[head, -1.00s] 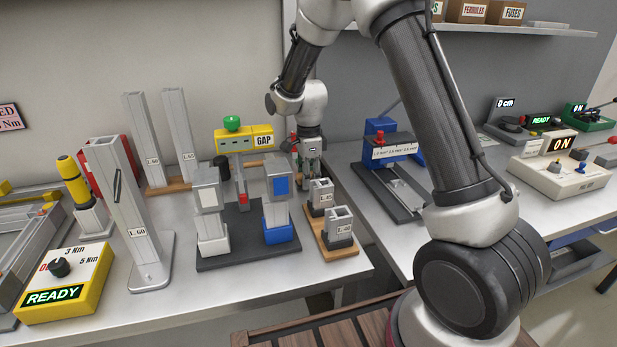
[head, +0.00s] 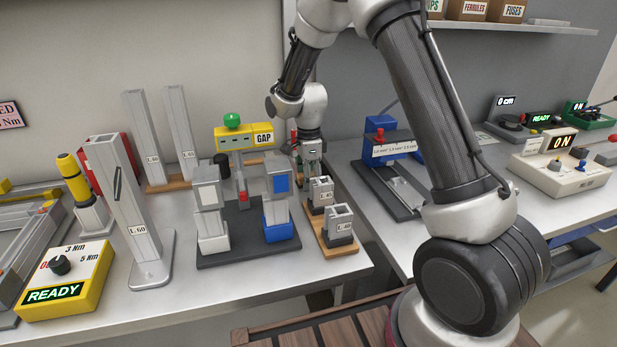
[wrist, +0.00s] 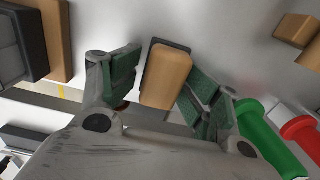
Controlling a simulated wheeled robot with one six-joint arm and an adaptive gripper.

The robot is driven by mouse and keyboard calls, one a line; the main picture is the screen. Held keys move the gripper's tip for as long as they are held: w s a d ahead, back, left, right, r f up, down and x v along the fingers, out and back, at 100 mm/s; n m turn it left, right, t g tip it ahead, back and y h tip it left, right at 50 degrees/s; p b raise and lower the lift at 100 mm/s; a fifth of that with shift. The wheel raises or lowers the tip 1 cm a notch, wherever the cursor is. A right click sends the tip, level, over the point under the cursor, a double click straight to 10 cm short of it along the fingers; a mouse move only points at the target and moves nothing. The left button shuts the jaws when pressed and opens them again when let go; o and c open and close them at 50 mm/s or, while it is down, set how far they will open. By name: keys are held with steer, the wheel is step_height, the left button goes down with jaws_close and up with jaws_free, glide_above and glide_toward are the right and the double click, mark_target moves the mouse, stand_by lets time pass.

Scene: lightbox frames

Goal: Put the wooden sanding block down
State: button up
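The wooden sanding block (wrist: 168,76), tan on top with a dark grey layer along its edge, lies on a pale surface in the wrist view. My gripper (wrist: 163,88) has its green-padded fingers spread on either side of the block, with narrow gaps between pads and block. The block's near end is close to the gripper's palm. In the head view my gripper (head: 312,168) points down at the back of the bench, behind the small L.45 post. The block cannot be made out there.
Green (wrist: 262,130) and red (wrist: 300,128) cylinders lie close to my right finger in the wrist view. In the head view, the wooden base with the short posts (head: 340,220), the yellow GAP gauge (head: 238,138) and the blue fixture (head: 385,150) surround my gripper.

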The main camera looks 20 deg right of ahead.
steer(key=r, duration=0.8)
steer(key=shift+s+r, duration=0.3)
steer(key=shift+s, duration=0.1)
steer(key=shift+s+d+r, duration=0.15)
steer(key=shift+r, duration=0.25)
steer(key=s+d+r+n+t, duration=0.2)
steer(key=s+d+r+n, duration=0.6)
steer(key=s+r, duration=0.45)
steer(key=s+d+r+n+t, duration=0.1)
steer(key=s+d+n, duration=0.2)
steer(key=s, duration=0.6)
steer(key=s+d+r+n+t, duration=0.1)
steer(key=s+d+r+n, duration=0.1)
steer(key=s+n, duration=0.5)
steer(key=shift+s+d, duration=0.55)
steer(key=shift+s, duration=0.7)
steer(key=shift+o, duration=0.4)
steer(key=shift+w, duration=0.1)
